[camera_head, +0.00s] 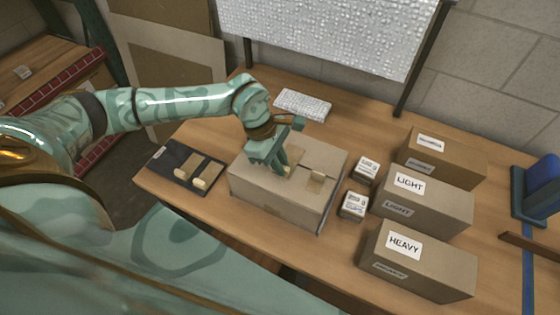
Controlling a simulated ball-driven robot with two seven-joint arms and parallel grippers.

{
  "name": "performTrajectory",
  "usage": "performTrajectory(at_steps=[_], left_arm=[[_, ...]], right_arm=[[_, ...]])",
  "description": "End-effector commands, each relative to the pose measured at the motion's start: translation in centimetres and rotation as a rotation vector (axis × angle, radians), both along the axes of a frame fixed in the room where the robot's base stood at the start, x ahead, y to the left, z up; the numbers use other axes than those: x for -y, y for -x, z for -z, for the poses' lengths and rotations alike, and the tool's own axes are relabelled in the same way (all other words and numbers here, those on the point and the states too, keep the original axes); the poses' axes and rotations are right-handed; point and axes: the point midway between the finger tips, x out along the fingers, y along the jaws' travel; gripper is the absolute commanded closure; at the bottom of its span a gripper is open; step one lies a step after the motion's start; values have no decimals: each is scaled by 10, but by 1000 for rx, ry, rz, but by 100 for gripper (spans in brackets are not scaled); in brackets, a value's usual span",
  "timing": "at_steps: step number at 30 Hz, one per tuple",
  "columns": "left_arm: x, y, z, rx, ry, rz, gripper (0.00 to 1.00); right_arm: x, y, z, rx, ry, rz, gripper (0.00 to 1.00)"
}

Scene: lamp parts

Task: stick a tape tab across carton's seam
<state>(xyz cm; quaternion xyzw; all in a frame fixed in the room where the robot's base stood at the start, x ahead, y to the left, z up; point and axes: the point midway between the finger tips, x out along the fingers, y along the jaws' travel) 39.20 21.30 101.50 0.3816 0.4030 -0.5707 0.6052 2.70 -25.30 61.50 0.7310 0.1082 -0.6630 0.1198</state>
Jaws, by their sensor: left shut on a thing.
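The carton (262,195) is a closed brown box on the wooden table, in the middle of the head view. A tan tape tab (316,178) lies on its top, right of my gripper. My left gripper (279,170) is over the top of the carton, pointing down, shut on a tan tape tab (294,157) at or just above the surface. I cannot tell if that tab touches the carton. The fingers hide part of the top and seam. Two more tan tabs (207,176) sit on a black tray (160,156) left of the carton. My right gripper is not in view.
Two small white-labelled boxes (366,168) stand right of the carton. Larger boxes labelled LIGHT (440,205) and HEAVY (440,270) stand farther right. A bubble-wrap piece (303,105) lies behind, under a hanging bubble-wrap sheet (330,35). A blue dispenser-like object (538,188) is at the right edge.

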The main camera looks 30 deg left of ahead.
Motion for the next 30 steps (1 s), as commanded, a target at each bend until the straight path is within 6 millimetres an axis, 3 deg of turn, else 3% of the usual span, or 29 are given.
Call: performTrajectory(at_steps=[1, 2, 4, 13, 17, 30], left_arm=[[0, 1, 2, -3, -2, 0, 100], [0, 1, 2, -3, -2, 0, 78], [0, 1, 2, -3, -2, 0, 61], [-1, 0, -1, -1, -1, 0, 61], [-6, 0, -13, 2, -1, -1, 61], [-49, 2, -116, 1, -2, -2, 61]], right_arm=[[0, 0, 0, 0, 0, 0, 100], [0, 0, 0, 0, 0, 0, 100], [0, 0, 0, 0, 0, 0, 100], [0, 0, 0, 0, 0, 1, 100], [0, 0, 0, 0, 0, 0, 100], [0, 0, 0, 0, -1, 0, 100]])
